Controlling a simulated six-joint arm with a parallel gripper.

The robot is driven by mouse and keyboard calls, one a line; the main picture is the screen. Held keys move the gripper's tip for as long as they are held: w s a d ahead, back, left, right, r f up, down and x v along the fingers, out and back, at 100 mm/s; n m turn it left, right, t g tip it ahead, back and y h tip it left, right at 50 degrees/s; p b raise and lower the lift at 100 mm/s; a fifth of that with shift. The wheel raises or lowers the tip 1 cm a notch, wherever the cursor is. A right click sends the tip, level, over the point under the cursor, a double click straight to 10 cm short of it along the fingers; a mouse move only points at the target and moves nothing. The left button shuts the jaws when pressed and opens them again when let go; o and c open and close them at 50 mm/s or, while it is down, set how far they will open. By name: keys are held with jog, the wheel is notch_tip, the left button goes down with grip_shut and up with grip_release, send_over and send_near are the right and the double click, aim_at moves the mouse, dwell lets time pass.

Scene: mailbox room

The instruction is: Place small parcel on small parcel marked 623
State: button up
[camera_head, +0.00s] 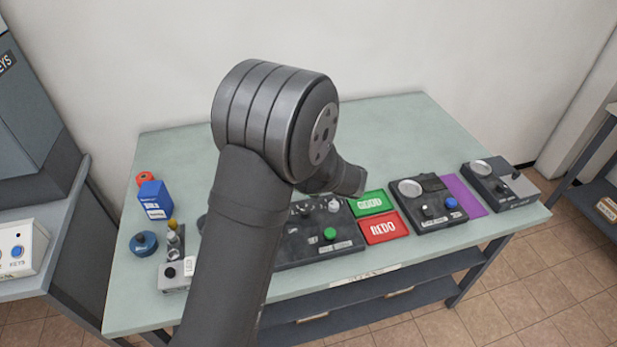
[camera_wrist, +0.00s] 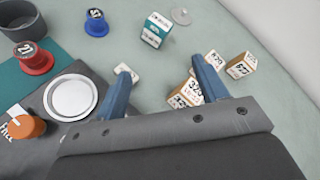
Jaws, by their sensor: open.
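In the wrist view, my gripper (camera_wrist: 163,67) is open, its two blue fingers spread over the pale green table with no parcel between them. A small brown parcel with a white label that seems to read 623 (camera_wrist: 240,66) lies right of the right finger. Another small parcel (camera_wrist: 215,58) is beside it, partly behind that finger. More small parcels (camera_wrist: 190,90) are clustered at the right finger, partly hidden; one label seems to read 325. A small white-labelled parcel (camera_wrist: 124,70) lies by the left fingertip. In the head view, my arm hides the gripper and these parcels.
A green-and-white box (camera_wrist: 155,31), blue stamp (camera_wrist: 96,23) and red stamp (camera_wrist: 32,58) stand beyond the fingers. A scale with a round white plate (camera_wrist: 71,98) is at left. Green (camera_head: 370,202) and red (camera_head: 385,228) mats lie on the table (camera_head: 400,115).

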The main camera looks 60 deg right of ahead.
jog(key=s+m+h, duration=0.2)
jog(key=m, duration=0.2)
jog(key=s+a+f+m+g+h, duration=0.1)
jog(key=s+m+h, duration=0.1)
jog(key=s+m, duration=0.1)
jog(key=s+m+g+h, duration=0.1)
jog(key=s+m, duration=0.2)
jog(key=m, duration=0.2)
jog(key=shift+s+a+f+h, duration=0.1)
jog(key=shift+a+f+h, duration=0.05)
jog(key=shift+h, duration=0.25)
jog(key=shift+f+m, duration=0.1)
jog(key=shift+m, duration=0.3)
jog(key=x, duration=1.1)
jog(key=shift+s, duration=0.2)
jog(key=shift+s+d+x, duration=0.1)
jog(key=shift+x, duration=1.5)
jog(key=shift+s+d+x, duration=0.15)
jog(key=shift+x, duration=1.4)
jog(key=c, duration=1.2)
